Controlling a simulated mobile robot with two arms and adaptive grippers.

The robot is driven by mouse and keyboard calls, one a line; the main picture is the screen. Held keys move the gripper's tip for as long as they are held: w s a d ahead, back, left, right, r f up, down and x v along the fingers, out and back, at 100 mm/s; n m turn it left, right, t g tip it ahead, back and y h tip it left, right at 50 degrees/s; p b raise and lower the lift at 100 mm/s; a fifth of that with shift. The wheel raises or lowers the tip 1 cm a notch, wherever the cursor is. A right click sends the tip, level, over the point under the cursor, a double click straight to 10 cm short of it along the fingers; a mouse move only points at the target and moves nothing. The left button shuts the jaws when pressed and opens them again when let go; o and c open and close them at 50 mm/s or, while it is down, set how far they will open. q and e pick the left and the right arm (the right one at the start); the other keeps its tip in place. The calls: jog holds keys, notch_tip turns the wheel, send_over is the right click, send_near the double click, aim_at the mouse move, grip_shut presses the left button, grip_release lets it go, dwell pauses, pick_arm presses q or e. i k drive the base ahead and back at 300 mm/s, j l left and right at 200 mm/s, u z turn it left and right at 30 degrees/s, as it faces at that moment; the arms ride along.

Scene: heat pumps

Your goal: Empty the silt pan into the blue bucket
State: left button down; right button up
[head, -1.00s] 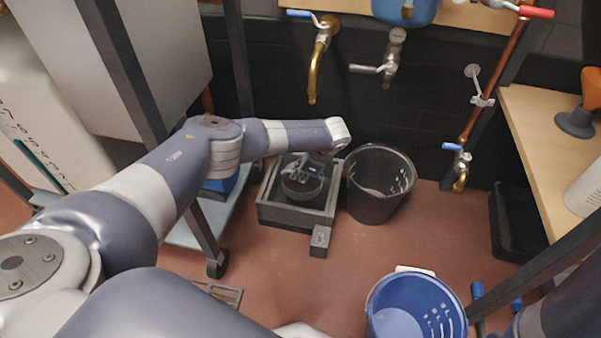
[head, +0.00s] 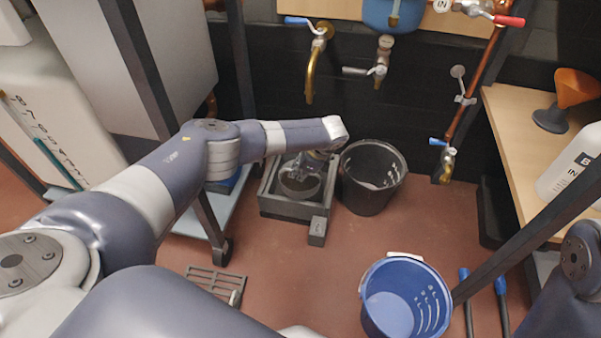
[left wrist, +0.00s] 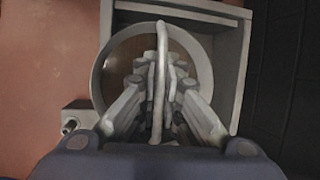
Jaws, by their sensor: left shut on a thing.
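The silt pan (head: 300,190) is a round dark grey pan at the square grey box (head: 290,208) on the floor. In the left wrist view its pale round rim (left wrist: 98,75) surrounds a brownish inside. My left gripper (head: 318,158) is above the pan; in the left wrist view its fingers (left wrist: 160,78) are shut on the pan's thin upright handle (left wrist: 161,50). The pan looks level; I cannot tell whether it is lifted off the box floor. The blue bucket (head: 376,310) stands upright on the floor, nearer and to the right. My right gripper is out of view.
A black bucket (head: 370,180) stands right beside the grey box. A dark frame post (head: 215,225) is left of it, and a slotted grate (head: 212,283) lies on the floor. Bare red floor (head: 300,285) lies between the box and the blue bucket. Taps hang on the dark wall.

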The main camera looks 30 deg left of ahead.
aim_at(404, 297)
jog(key=k+l, duration=0.25)
jog(key=k, duration=0.15)
jog(key=k+l, duration=0.3)
jog(key=k, duration=0.05)
